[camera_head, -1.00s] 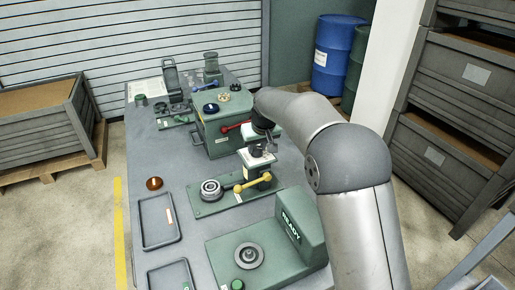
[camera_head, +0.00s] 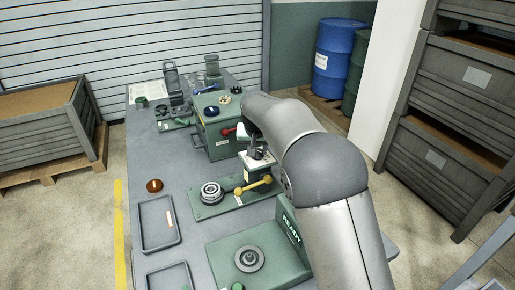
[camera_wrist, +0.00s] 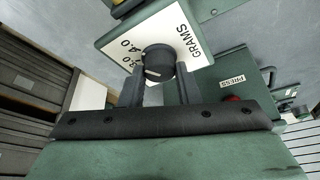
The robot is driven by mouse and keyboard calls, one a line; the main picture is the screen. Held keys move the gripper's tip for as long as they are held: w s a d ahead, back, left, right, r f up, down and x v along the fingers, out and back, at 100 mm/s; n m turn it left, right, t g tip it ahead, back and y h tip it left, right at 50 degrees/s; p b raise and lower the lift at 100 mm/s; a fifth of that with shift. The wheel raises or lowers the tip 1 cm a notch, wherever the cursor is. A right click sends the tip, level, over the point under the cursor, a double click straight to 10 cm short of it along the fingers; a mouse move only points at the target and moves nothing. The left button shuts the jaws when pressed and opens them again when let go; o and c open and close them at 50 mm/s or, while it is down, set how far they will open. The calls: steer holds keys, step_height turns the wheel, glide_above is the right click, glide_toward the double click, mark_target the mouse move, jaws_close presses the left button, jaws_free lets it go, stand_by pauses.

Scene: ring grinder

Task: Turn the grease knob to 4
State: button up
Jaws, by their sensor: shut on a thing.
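The grease knob (camera_wrist: 158,62) is a dark round knob with a pale mark on its face, in the wrist view. It stands on a white plate (camera_wrist: 186,24) printed "GRAMS" with numbers, one reading 4.0; others are partly covered. My gripper (camera_wrist: 160,80) has one finger on each side of the knob and is shut on it. I cannot tell for sure which number the mark points to. In the head view my gripper (camera_head: 257,153) is over the dispenser behind the yellow-handled fixture (camera_head: 252,187), and the knob is hidden.
A green READY station (camera_head: 290,232) is in front. Trays (camera_head: 158,222) and an amber disc (camera_head: 154,185) lie at the left. A PRESS label (camera_wrist: 231,80) shows beside the knob plate.

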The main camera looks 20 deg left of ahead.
steer(key=o, duration=1)
steer(key=shift+c, duration=0.2)
steer(key=b+v, duration=0.2)
steer(key=v, duration=1.5)
steer(key=shift+s+r, duration=0.2)
steer(key=shift+d, duration=0.1)
steer(key=s+d+f+m+g, duration=0.1)
steer(key=s+d+f, duration=0.2)
steer(key=d, duration=0.7)
steer(key=s+d+f, duration=0.2)
steer(key=s+d, duration=0.2)
steer(key=d, duration=0.7)
steer(key=s+d+f+g, duration=0.1)
steer(key=s+d+f, duration=0.3)
steer(key=s, duration=0.3)
steer(key=s+d+f+m, duration=0.1)
steer(key=s+d+f, duration=0.4)
steer(key=s, duration=0.3)
steer(key=s+d+f+g+h, duration=0.1)
steer(key=s+d+f, duration=0.3)
steer(key=s, duration=0.3)
steer(key=shift+s+d+f+m+g, duration=0.3)
steer(key=shift+s+d+f+m, duration=0.1)
steer(key=shift+d, duration=0.45)
